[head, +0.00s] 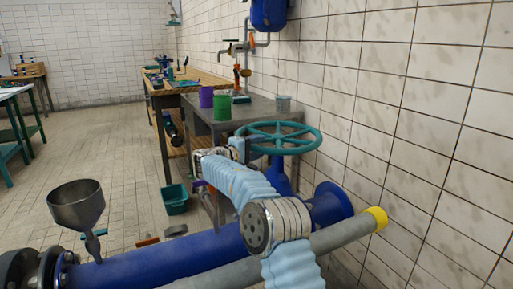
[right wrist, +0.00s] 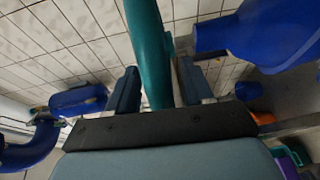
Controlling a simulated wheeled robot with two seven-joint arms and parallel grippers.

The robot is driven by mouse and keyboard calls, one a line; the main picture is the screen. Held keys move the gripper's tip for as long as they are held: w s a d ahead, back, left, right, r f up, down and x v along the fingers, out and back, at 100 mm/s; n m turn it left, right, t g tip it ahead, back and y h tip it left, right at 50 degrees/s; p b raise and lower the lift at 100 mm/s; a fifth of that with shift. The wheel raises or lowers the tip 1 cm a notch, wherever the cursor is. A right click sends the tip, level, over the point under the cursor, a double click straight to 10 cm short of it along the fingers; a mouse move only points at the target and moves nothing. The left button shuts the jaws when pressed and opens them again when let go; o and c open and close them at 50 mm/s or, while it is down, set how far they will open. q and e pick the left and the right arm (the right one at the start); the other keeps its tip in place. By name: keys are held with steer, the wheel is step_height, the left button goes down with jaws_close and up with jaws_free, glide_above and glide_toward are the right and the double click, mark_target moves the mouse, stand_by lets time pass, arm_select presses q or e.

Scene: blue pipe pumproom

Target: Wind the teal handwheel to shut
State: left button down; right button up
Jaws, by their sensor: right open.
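The teal handwheel (head: 279,136) lies roughly flat on top of a blue valve on the blue pipe, near the tiled wall. My right arm reaches up from the bottom of the head view, and my right gripper (head: 240,146) is at the wheel's left side, partly hidden behind my wrist. In the right wrist view a teal bar of the handwheel (right wrist: 150,50) runs between the two fingers of my right gripper (right wrist: 158,88). The fingers are open, with gaps on both sides of the bar. My left gripper is not in view.
The large blue pipe (head: 160,254) and a grey pipe with a yellow end (head: 375,218) cross the foreground. A metal funnel (head: 77,205) stands at left. Behind the wheel is a bench (head: 196,122) with a green can (head: 222,106) and a purple can (head: 206,97). The tiled wall closes the right side.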

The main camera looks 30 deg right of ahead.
steer(key=f+b+v, duration=0.1)
steer(key=b+v, duration=0.1)
steer(key=v, duration=1.1)
steer(key=shift+a+r, duration=0.4)
steer(key=shift+r, duration=0.05)
steer(key=shift+s, duration=0.1)
